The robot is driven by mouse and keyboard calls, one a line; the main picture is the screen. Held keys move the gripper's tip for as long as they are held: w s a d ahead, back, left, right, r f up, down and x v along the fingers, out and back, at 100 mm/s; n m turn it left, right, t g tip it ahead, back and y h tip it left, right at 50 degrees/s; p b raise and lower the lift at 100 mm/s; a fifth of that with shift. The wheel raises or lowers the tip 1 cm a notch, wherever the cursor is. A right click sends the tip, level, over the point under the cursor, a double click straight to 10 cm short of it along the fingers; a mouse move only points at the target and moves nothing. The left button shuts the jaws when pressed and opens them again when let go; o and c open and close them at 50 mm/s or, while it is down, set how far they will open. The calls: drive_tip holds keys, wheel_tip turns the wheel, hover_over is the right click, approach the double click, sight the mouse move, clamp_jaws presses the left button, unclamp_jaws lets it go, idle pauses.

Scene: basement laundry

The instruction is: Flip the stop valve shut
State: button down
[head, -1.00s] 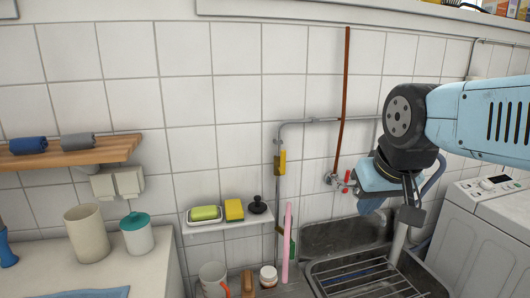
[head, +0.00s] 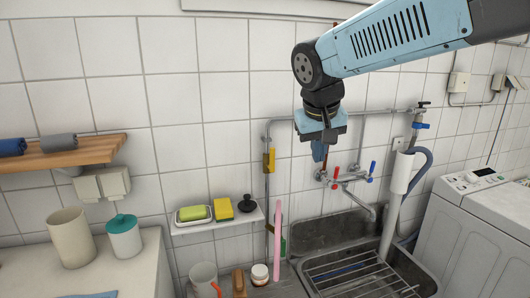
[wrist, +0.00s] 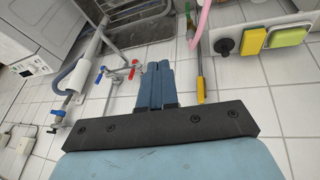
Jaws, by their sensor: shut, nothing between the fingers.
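A yellow lever (head: 268,161), which looks like the stop valve's handle, sits on the grey vertical pipe on the tiled wall. It lies along the pipe, and it also shows in the wrist view (wrist: 200,88). My gripper (head: 318,157) is to the right of the lever in the head view, pointing down, apart from it. In the wrist view my gripper's fingers (wrist: 156,70) are together and empty, with the lever a little to one side of them. The valve body is too small to make out.
A mixer tap (head: 345,178) with red and blue handles is close below and right of my gripper, above the sink (head: 350,235). A pink stick (head: 278,230) stands near the pipe. A soap shelf (head: 220,226) is left; a washing machine (head: 470,215) is right.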

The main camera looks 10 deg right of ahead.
drive_tip(key=w+a+t+h, duration=0.1)
drive_tip(key=w+a+h, duration=0.2)
drive_tip(key=w+a, duration=1.3)
drive_tip(key=shift+w+a, duration=0.35)
drive_tip(key=shift+a, duration=0.65)
approach(271, 159)
wheel_tip(271, 159, down, 5)
drive_tip(key=w+a, duration=0.3)
drive_tip(key=shift+w+d, duration=0.2)
drive_tip(key=shift+d, duration=0.85)
drive_tip(key=shift+w+d, duration=0.15)
drive_tip(key=shift+d, duration=0.9)
